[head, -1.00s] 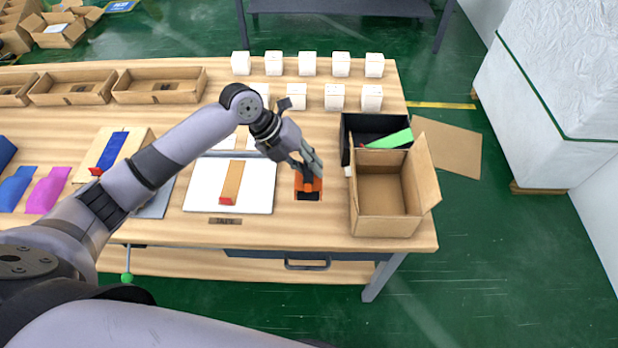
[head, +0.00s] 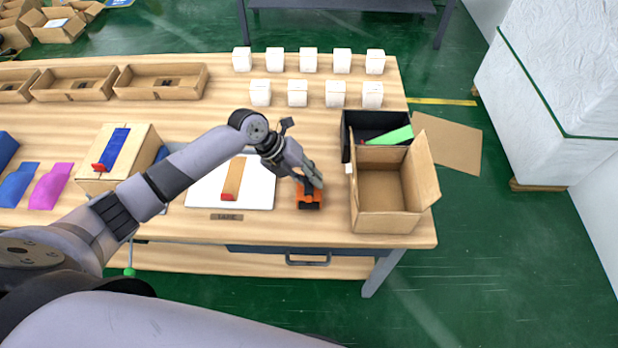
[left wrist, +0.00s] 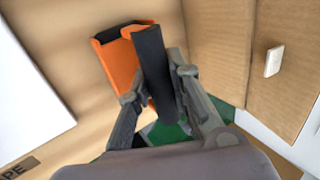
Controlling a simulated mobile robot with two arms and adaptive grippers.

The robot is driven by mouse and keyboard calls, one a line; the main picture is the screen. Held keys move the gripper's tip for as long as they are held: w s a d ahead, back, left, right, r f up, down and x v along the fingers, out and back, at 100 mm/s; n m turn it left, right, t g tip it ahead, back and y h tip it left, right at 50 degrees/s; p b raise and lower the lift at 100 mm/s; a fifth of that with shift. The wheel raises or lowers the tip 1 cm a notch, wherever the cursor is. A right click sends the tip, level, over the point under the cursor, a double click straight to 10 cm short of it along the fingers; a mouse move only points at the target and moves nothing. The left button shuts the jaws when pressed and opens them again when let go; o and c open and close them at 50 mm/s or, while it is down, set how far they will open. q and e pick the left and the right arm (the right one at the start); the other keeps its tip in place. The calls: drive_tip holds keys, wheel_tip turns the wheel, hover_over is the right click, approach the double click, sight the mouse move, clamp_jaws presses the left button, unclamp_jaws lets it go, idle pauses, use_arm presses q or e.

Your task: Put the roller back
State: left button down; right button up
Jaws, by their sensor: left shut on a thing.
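The orange and black roller (head: 309,199) is at the front of the wooden table, between the white board (head: 260,190) and the open cardboard box. My left gripper (head: 308,184) reaches down from the upper left and is shut on the roller. In the left wrist view the fingers close around the black part of the roller, with its orange body (left wrist: 118,62) to the left. I cannot tell whether the roller touches the tabletop. A dark label reading TAPE (head: 227,217) lies at the front of the white board. My right gripper is not in view.
The open cardboard box (head: 388,222) stands just right of the roller, with a black bin (head: 347,127) behind it. A tan strip with a red end (head: 233,178) lies on the white board. Several white boxes (head: 297,93) stand in rows at the back.

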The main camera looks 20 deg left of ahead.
use_arm(q)
drive_tip(key=shift+s+f+b, duration=0.3)
drive_tip(key=shift+f+b, duration=0.1)
drive_tip(key=shift+f, duration=0.15)
drive_tip(key=c, duration=1.8)
unclamp_jaws()
drive_tip(key=shift+s+f, duration=0.1)
drive_tip(key=shift+f, duration=0.05)
drive_tip(key=o, duration=0.3)
drive_tip(key=shift+w, duration=0.2)
drive_tip(key=shift+o, duration=0.2)
